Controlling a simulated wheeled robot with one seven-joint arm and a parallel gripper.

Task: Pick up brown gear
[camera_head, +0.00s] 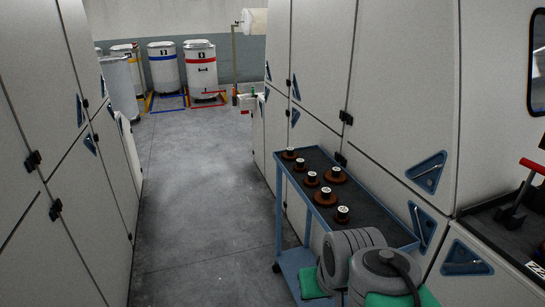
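Several brown gears stand on the dark top of a blue cart. Each has a brown round base and a dark hub with a pale top. One brown gear (289,154) is at the far left end, and another brown gear (300,164) is just nearer. A third brown gear (335,174) has a wide base and sits to the right. Others stand nearer, down to the front brown gear (342,215). Grey rounded parts with green patches, apparently my arm, show at the bottom, near the cart's front end. My gripper's fingers are not visible.
The blue cart (397,233) stands against pale machine panels (405,90) on the right. More panels (45,130) line the left. The grey floor aisle (185,190) between is clear. White drums (201,75) stand at the back. A red-handled tool (530,168) is at the right edge.

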